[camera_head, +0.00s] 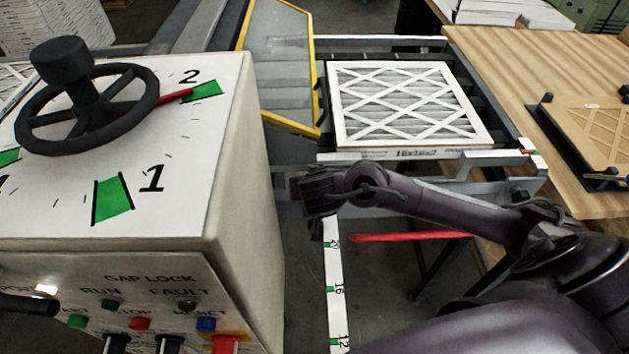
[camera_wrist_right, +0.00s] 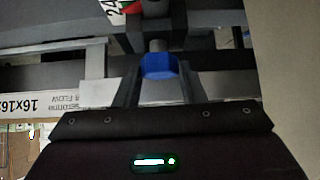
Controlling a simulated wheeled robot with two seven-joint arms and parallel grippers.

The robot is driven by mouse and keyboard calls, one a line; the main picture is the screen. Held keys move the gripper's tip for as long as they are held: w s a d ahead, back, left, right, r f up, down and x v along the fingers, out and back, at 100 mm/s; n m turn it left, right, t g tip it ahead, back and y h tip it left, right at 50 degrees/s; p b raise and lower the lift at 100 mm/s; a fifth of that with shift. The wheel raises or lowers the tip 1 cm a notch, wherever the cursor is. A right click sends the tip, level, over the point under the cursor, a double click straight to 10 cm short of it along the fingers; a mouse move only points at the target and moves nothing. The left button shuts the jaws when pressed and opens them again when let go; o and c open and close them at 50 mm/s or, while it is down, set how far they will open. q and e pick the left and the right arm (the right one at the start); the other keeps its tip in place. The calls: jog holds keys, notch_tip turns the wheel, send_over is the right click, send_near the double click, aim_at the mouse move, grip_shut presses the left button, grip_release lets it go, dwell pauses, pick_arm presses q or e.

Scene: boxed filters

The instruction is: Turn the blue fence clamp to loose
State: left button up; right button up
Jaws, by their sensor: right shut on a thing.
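The blue fence clamp (camera_wrist_right: 158,67) is a blue faceted knob on a grey shaft in the right wrist view. My right gripper (camera_wrist_right: 158,62) is shut on it, with one dark finger on each side. In the head view my right gripper (camera_head: 318,205) is at the left end of the rail, above the white scale (camera_head: 333,290), and hides the clamp. My left gripper is not in view.
A control box (camera_head: 130,210) with a black handwheel (camera_head: 87,108) stands at the left. A boxed filter (camera_head: 405,105) lies on the rollers behind my right arm. A yellow-edged guard (camera_head: 280,60) stands left of it. A wooden table (camera_head: 530,70) is at the right.

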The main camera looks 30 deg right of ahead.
jog(key=shift+s+d+n+y, duration=0.1)
jog(key=shift+n+y, duration=0.3)
jog(key=shift+n, duration=0.1)
jog(key=shift+d+n+t+y+p, duration=0.1)
jog(key=shift+n+t+y+p, duration=0.4)
jog(key=shift+n+y, duration=0.55)
jog(key=n+y+p, duration=0.2)
jog(key=n, duration=0.1)
jog(key=n+y+p, duration=0.1)
jog(key=n, duration=0.1)
jog(key=shift+d+r+g, duration=0.15)
jog(key=shift+d+g, duration=0.1)
jog(key=shift+g, duration=0.05)
jog(key=n+y+p, duration=0.1)
jog(key=n+y, duration=0.1)
jog(key=shift+d+n+g, duration=0.1)
jog(key=shift+n+g, duration=0.25)
jog(key=shift+g, duration=0.05)
jog(key=n+y, duration=0.1)
jog(key=n+g+y, duration=0.1)
jog(key=shift+w+d+f+n, duration=0.1)
jog(key=shift+w+f+n, duration=0.1)
jog(key=shift+w+n, duration=0.1)
jog(key=shift+d+n+g+y+b, duration=0.1)
jog(key=shift+n+g+y+b, duration=0.75)
jog(key=shift+n+g+b, duration=0.95)
jog(key=shift+n+t, duration=0.3)
